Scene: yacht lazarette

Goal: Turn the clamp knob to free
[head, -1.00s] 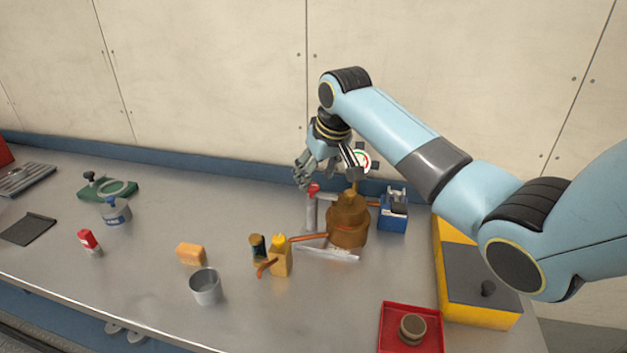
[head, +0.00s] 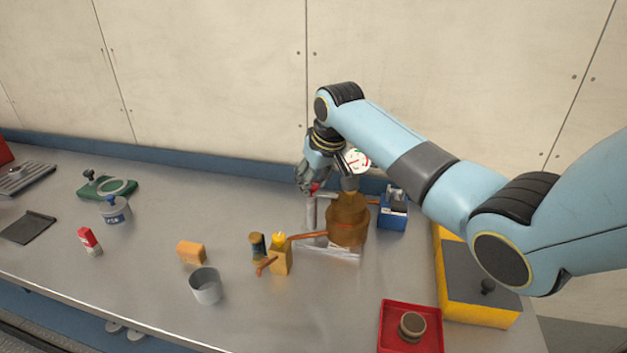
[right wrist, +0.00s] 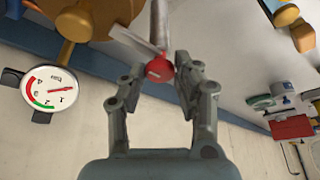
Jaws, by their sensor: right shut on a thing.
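The clamp knob (head: 315,188) is small and red, on top of a grey metal post (head: 309,214) beside the brown vessel. In the right wrist view the red knob (right wrist: 159,69) sits between my fingertips, with a flat metal arm next to it. My right gripper (head: 307,184) has come down from above onto the knob and is shut on it; its fingers (right wrist: 160,78) partly hide the knob in the head view. My left gripper is not in view.
The brown vessel (head: 347,222) has a dial gauge (head: 357,160) above it and a copper pipe to the left. A blue box (head: 392,212) stands close on the right. A yellow bottle (head: 281,258) and metal cup (head: 205,288) stand in front.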

